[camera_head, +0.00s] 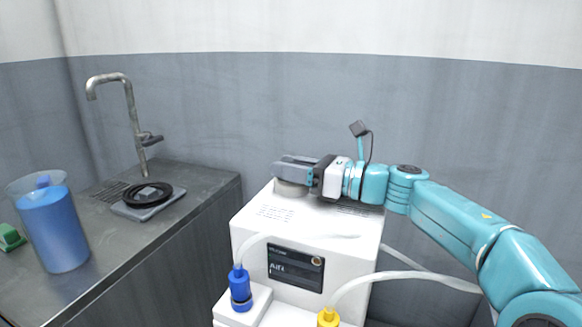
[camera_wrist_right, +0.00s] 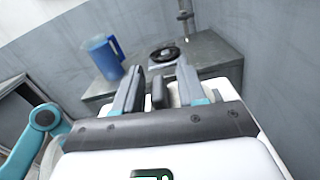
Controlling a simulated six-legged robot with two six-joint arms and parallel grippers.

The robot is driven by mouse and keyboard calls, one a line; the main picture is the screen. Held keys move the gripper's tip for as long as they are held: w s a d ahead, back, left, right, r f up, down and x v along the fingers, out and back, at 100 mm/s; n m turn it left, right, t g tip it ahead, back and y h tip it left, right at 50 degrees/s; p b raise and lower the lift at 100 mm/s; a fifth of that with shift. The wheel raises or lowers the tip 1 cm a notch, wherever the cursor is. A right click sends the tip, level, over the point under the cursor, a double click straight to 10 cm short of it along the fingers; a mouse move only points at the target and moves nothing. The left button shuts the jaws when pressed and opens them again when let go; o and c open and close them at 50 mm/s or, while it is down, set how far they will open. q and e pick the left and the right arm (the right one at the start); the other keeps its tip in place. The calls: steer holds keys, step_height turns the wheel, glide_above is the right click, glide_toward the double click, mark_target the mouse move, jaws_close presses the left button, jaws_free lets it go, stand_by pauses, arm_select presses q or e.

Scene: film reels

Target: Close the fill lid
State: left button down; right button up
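The white machine (camera_head: 306,228) stands in the middle of the head view with a dark label panel on its front. A round pale fill cap or lid (camera_head: 291,188) sits on its top, partly hidden below my right gripper (camera_head: 291,170). My right gripper reaches in from the right, just above that round part. A pale round part (camera_wrist_right: 174,94) shows beside the right finger. I cannot tell whether they touch or how the lid stands. My left gripper is not in view.
A jug of blue liquid (camera_head: 55,227) stands on the grey counter (camera_head: 205,183) at the left, with a tap (camera_head: 131,112) and a black reel (camera_head: 148,195) on a grey plate. Blue (camera_head: 239,285) and yellow (camera_head: 328,318) connectors with pale hoses are in front of the machine.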

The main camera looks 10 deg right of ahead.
steer(key=shift+d, duration=0.1)
steer(key=p+v, duration=0.1)
steer(key=v, duration=1.4)
steer(key=shift+s+d+f, duration=0.1)
steer(key=shift+s+d, duration=0.3)
steer(key=shift+d, duration=0.05)
